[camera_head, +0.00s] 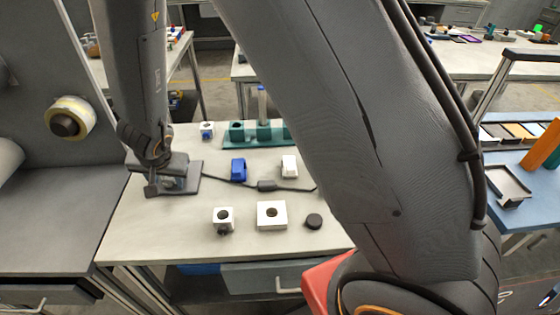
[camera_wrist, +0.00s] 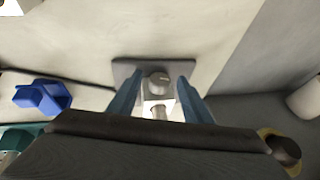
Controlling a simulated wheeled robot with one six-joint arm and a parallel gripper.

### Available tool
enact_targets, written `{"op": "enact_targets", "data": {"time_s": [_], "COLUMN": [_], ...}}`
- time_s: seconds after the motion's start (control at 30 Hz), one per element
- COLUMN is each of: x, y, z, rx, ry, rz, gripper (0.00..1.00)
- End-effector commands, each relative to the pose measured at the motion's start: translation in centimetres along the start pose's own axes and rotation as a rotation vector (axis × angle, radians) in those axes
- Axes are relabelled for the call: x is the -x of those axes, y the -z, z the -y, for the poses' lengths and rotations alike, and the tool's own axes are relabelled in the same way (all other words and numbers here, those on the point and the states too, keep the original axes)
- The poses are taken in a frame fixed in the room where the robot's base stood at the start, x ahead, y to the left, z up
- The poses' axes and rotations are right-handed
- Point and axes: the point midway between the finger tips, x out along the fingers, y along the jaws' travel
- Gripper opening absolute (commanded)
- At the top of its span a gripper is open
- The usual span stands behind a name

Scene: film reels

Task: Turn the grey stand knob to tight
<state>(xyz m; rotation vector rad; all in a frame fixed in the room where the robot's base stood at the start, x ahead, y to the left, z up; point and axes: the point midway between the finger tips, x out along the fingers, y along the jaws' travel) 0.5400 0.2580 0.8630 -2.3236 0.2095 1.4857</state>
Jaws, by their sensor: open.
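The grey stand knob (camera_wrist: 158,82) is a round cap with a pale line on its top, seen from above in the wrist view. It sits over the stand's dark base plate (camera_wrist: 124,69), with a whitish upright part below it in the picture. My gripper (camera_wrist: 160,85) is open, with one blue finger on each side of the knob. I cannot tell whether the fingers touch it. In the head view, my gripper (camera_head: 166,180) is at the table's left side over the base plate (camera_head: 190,187). It hides most of the stand there.
A grey machine panel with a tape roll (camera_head: 68,118) stands to the left.

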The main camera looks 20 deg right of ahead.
Motion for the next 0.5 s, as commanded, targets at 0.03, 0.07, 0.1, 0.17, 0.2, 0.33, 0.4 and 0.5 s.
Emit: {"op": "enact_targets", "data": {"time_s": [0.03,0.07,0.1,0.17,0.2,0.33,0.4,0.5], "x": [0.3,0.3,1.2,2.4,3.1,5.3,6.4,7.9], "y": [-0.1,-0.1,0.0,0.0,0.0,0.0,0.0,0.0], "z": [0.0,0.0,0.1,0.1,0.1,0.1,0.1,0.1], "rx": [0.003,0.004,0.006,0.004,0.005,0.005,0.005,0.005], "ry": [-0.010,-0.015,-0.013,-0.013,-0.013,-0.013,-0.013,-0.013], "rz": [0.002,0.002,0.000,0.000,0.000,0.000,0.000,0.001], "gripper": [0.45,0.45,0.45,0.45,0.45,0.45,0.45,0.45]}}
